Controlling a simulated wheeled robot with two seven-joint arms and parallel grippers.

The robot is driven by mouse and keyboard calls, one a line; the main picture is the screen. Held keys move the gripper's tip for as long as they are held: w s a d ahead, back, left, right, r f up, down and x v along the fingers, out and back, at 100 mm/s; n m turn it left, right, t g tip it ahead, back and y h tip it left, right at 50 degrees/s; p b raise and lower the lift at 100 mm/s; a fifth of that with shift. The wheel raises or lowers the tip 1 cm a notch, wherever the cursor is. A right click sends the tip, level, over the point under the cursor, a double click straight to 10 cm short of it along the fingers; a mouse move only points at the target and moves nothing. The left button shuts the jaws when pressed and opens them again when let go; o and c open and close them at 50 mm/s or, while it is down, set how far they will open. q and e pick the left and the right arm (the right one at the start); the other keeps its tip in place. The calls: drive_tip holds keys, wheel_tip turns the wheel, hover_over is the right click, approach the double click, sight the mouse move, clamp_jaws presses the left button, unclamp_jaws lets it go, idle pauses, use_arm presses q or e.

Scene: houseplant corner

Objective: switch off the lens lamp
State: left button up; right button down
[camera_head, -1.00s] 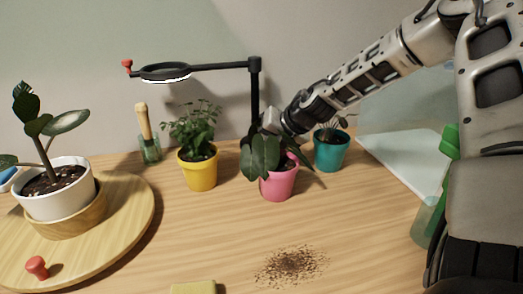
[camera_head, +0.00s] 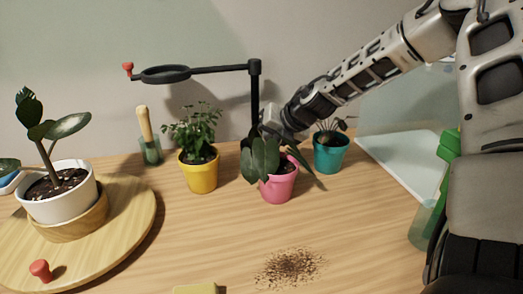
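The lens lamp (camera_head: 166,75) stands at the back of the table. Its ring head hangs over the left part, with a small red knob at its tip, and its arm runs right to a dark post (camera_head: 255,95). The ring shows no lit white band. My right arm reaches in from the right, and my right gripper (camera_head: 268,128) is beside the lower post, behind the pink pot's plant. Its fingertips and the lamp base are hidden by the leaves. My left gripper is not in view.
A pink pot (camera_head: 279,187) stands right in front of my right gripper. A yellow pot (camera_head: 203,177) is left of it, a teal pot (camera_head: 330,157) right. A round wooden board (camera_head: 130,215) with a white pot (camera_head: 62,203) fills the left. Soil (camera_head: 290,267) lies in front.

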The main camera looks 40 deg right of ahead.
wheel_tip(320, 180, up, 6)
drive_tip(key=p, duration=0.4)
drive_tip(key=shift+f, duration=0.15)
idle(0.3)
